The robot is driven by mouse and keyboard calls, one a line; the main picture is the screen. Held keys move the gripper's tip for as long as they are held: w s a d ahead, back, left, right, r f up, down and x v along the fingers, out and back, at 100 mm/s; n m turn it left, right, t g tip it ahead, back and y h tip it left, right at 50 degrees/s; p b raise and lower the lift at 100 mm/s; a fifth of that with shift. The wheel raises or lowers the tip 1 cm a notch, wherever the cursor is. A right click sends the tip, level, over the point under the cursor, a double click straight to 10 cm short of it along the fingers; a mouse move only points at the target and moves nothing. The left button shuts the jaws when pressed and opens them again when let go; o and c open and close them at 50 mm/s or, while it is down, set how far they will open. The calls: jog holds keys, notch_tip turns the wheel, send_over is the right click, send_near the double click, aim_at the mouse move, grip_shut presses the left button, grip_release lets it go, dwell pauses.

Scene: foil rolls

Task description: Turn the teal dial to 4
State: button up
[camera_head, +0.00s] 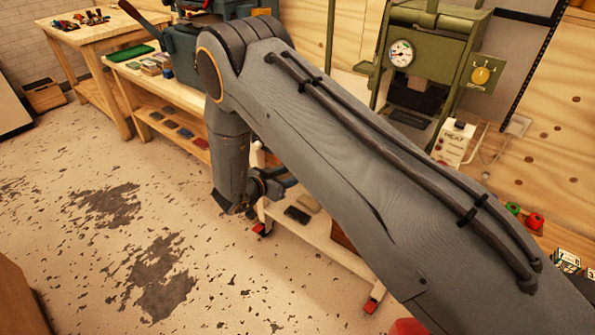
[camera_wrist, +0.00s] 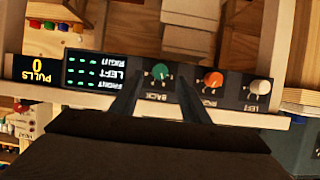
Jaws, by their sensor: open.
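The teal dial (camera_wrist: 159,73) is a small round knob on a dark control panel in the wrist view, which shows the panel upside down. The label beside it reads BACK. My gripper (camera_wrist: 160,79) is open, with one finger on each side of the teal dial. I cannot tell whether the fingers touch it. The dial's number setting is too small to read. In the head view the panel and my gripper's fingertips are hidden by my arm.
An orange dial (camera_wrist: 212,80) and a white dial (camera_wrist: 259,88) sit to the right of the teal one. A yellow counter (camera_wrist: 37,69) reads PULLS 0. In the head view, a green machine (camera_head: 435,55) with a gauge stands behind my arm. Open floor (camera_head: 110,230) lies at left.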

jog(key=x, duration=0.4)
jog(key=shift+w+d+f+p, duration=0.15)
jog(key=shift+w+p, duration=0.1)
jog(key=shift+p, duration=0.15)
jog(key=c, duration=1)
